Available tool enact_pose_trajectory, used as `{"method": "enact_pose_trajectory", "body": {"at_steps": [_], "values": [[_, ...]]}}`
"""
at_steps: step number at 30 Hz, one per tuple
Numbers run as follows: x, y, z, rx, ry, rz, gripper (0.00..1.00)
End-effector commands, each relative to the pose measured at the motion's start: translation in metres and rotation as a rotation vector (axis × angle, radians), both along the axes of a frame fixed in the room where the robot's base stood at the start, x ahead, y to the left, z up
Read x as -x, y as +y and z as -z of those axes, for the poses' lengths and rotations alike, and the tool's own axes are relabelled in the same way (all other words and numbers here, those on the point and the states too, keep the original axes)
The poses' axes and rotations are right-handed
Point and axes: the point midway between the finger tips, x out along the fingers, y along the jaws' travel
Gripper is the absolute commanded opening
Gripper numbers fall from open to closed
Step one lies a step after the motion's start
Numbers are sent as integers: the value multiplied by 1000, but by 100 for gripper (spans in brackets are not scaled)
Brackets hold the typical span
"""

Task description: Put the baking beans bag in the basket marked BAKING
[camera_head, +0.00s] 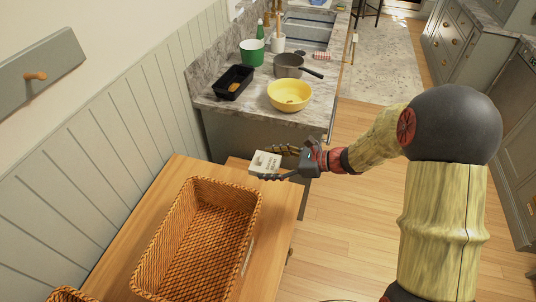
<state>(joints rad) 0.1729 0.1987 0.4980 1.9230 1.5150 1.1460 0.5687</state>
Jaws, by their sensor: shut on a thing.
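My gripper (279,163) is shut on a small pale bag (265,163), which I take to be the baking beans bag; the print on it is too small to read. The gripper holds the bag in the air near the far right corner of the wooden table. A rattan basket (253,217) stands on the table, nearer and to the left of the bag. It looks empty, and no mark on it shows. The rim of a second basket (68,293) shows at the bottom left edge, mostly out of view.
The wooden table (178,174) is bare around the basket. Beyond it a stone counter (215,99) holds a yellow bowl (289,95), a saucepan (288,64), a black tray (234,81) and a green pot (252,51). A panelled wall (110,150) stands at left. Open floor (340,235) lies at right.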

Motion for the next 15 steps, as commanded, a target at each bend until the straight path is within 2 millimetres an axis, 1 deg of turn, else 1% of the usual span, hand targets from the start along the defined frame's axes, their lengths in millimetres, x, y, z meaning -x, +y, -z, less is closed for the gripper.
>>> {"method": "enact_pose_trajectory", "body": {"at_steps": [1, 3, 6, 8, 11, 14, 15], "values": [[0, 0, -4, -1, -1, 0, 31], [0, 0, -6, -1, -1, 0, 31], [-1, -1, -5, 0, 0, -2, 31], [-9, -5, -4, -1, -1, 26, 31], [-25, -14, 0, 0, 1, 117, 31], [-43, -30, 0, -1, 1, 253, 31], [-49, -38, 0, -1, -1, 314, 31]]}}
